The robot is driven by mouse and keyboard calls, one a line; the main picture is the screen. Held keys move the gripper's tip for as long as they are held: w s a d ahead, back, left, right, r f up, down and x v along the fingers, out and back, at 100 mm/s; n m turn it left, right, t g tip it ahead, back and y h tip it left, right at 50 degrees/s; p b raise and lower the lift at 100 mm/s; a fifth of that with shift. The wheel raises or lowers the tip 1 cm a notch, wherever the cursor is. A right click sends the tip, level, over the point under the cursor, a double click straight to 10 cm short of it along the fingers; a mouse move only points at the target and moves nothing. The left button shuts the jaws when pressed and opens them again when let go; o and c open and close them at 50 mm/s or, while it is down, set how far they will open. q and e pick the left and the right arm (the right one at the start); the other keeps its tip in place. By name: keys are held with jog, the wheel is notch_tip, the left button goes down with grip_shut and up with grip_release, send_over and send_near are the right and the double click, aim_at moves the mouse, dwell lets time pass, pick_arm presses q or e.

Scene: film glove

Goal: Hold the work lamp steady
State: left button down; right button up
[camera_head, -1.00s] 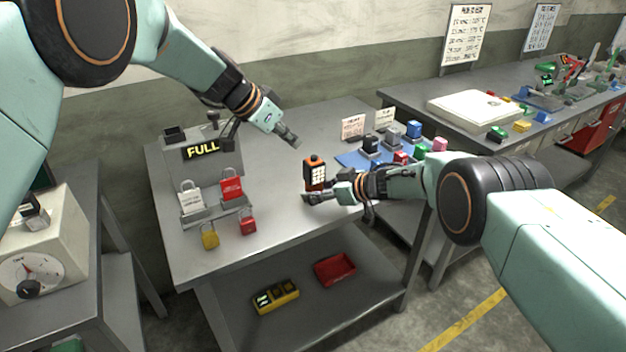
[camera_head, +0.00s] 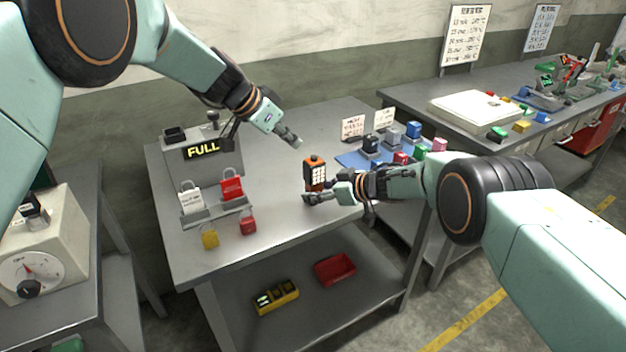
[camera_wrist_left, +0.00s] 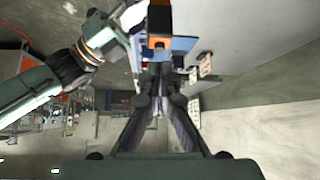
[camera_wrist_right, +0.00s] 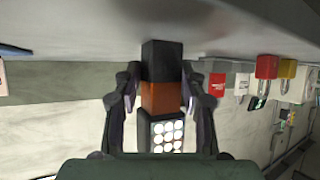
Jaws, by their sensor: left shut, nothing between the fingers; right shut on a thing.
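The work lamp (camera_head: 315,174) is a small orange and black block with a grid of white lights. It stands upright at the middle of the grey table. My right gripper (camera_head: 318,195) is shut on it from the right. In the right wrist view the lamp (camera_wrist_right: 162,95) sits between both fingers, its light panel facing up toward the camera. My left gripper (camera_head: 297,142) is shut and empty, above and behind the lamp, apart from it. In the left wrist view the lamp (camera_wrist_left: 160,25) shows at the top, beyond the closed fingertips.
A grey box with a FULL sign (camera_head: 203,150) and red and white padlocks stands at the table's left. A blue mat (camera_head: 352,158) with several coloured blocks lies to the right.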

pick_arm(q)
jog(key=shift+f, duration=0.1)
notch_tip(320, 180, up, 6)
jog(key=n+t, duration=0.1)
jog(key=n, duration=0.9)
send_over(311, 159)
jog(key=shift+f, duration=4.3)
jog(key=shift+f+h, duration=0.1)
jog(key=shift+h, duration=0.2)
jog(key=shift+f, duration=0.35)
